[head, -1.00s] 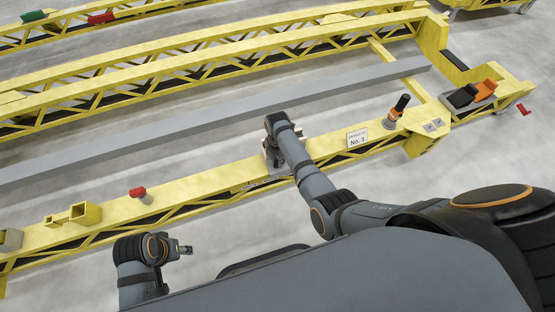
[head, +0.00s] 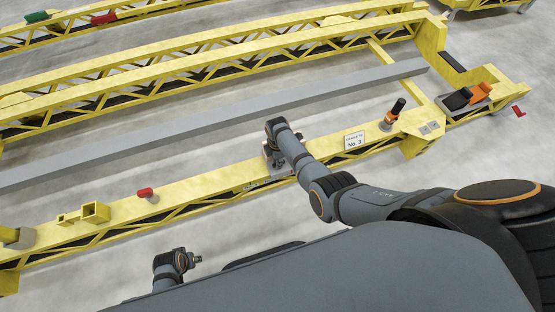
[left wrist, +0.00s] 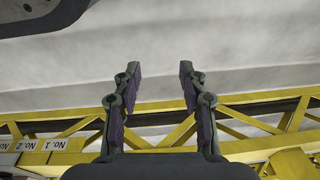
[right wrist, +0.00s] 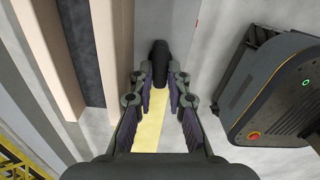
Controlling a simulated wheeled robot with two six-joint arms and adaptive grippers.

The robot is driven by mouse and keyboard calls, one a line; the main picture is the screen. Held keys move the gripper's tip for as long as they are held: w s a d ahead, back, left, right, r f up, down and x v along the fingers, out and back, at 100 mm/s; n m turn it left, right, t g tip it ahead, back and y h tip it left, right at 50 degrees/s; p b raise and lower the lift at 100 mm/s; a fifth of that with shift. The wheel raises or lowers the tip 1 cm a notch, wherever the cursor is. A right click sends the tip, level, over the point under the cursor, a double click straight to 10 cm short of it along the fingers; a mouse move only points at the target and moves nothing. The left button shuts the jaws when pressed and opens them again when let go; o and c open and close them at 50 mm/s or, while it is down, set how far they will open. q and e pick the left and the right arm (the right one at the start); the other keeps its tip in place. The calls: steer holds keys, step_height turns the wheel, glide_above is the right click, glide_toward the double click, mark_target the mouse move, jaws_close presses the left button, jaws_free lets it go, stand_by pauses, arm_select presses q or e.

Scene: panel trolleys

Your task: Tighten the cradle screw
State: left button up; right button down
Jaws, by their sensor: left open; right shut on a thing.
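A grey metal bracket (head: 273,160), perhaps the cradle, sits on the near yellow beam (head: 215,183) in the head view, left of the No. 3 sign (head: 354,141). My right gripper (head: 275,150) is at this bracket, and my wrist hides most of it. In the right wrist view my right gripper (right wrist: 159,77) is shut on a dark rounded handle (right wrist: 158,55), which I take to be the screw. I cannot make out its thread. My left gripper (left wrist: 160,70) is open and empty, with the yellow truss beyond it. It also shows small in the head view (head: 197,259), in front of the beam.
A long grey bar (head: 220,122) lies behind the near beam. On that beam stand a red-topped peg (head: 146,193), a yellow square socket (head: 96,212) and a black handle with an orange collar (head: 394,113). Black and orange blocks (head: 480,92) sit at the right end.

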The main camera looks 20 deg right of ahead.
arm_select(q)
steer(key=shift+s+a+f, duration=0.15)
steer(key=shift+s+f, duration=0.1)
steer(key=shift+f, duration=0.25)
arm_select(e)
steer(key=shift+m, duration=0.5)
steer(key=c, duration=1.3)
jaws_free()
steer(key=shift+w+r, duration=0.15)
steer(key=shift+w, duration=0.05)
